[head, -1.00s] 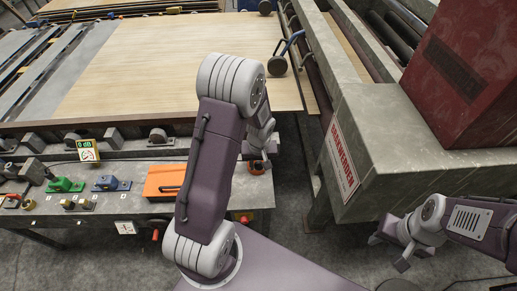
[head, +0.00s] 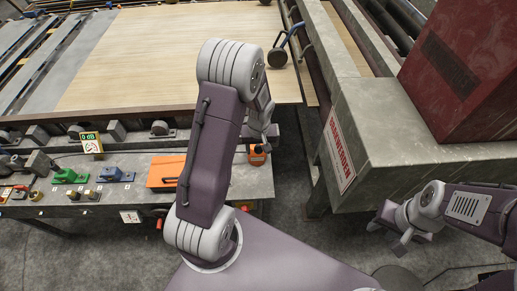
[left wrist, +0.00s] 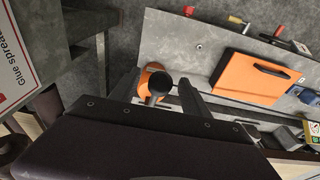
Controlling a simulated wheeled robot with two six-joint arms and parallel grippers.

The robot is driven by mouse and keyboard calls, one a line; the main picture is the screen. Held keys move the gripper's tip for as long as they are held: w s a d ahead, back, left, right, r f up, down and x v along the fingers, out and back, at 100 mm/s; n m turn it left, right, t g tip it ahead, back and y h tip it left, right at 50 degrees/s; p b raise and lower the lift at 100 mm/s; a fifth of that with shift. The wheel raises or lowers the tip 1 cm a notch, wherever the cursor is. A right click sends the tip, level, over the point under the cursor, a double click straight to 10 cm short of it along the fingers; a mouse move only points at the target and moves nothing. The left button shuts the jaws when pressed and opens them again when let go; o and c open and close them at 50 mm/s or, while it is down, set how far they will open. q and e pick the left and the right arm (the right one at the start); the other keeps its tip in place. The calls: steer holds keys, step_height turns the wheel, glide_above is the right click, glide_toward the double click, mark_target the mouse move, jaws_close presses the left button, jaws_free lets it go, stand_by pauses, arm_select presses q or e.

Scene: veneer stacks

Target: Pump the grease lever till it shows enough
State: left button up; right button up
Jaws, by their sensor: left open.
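A small orange body with a black knob stands at the right end of the grey bench. The orange body (head: 257,157) shows just below my left gripper (head: 262,140) in the head view. In the left wrist view the black knob (left wrist: 158,84) appears between the spread fingers of my left gripper (left wrist: 158,95), with the orange body (left wrist: 146,78) behind it. My left gripper is open; I cannot tell whether it touches the knob. I cannot read any grease level. My right gripper (head: 388,228) hangs at the right over the floor, fingers apart and empty.
An orange case (head: 164,171) lies on the bench (head: 235,182). Further left are a green tool (head: 70,176), a blue tool (head: 115,174) and a small display (head: 91,144) reading 0 dB. A grey machine (head: 400,130) with a red housing stands right. Floor between is free.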

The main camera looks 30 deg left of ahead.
arm_select(q)
steer(key=r+p, duration=0.3)
steer(key=r, duration=0.1)
steer(key=s+r+p, duration=0.1)
steer(key=r+p, duration=0.1)
steer(key=r, duration=0.1)
steer(key=shift+d+r+p, duration=0.1)
steer(key=shift+d+p, duration=0.2)
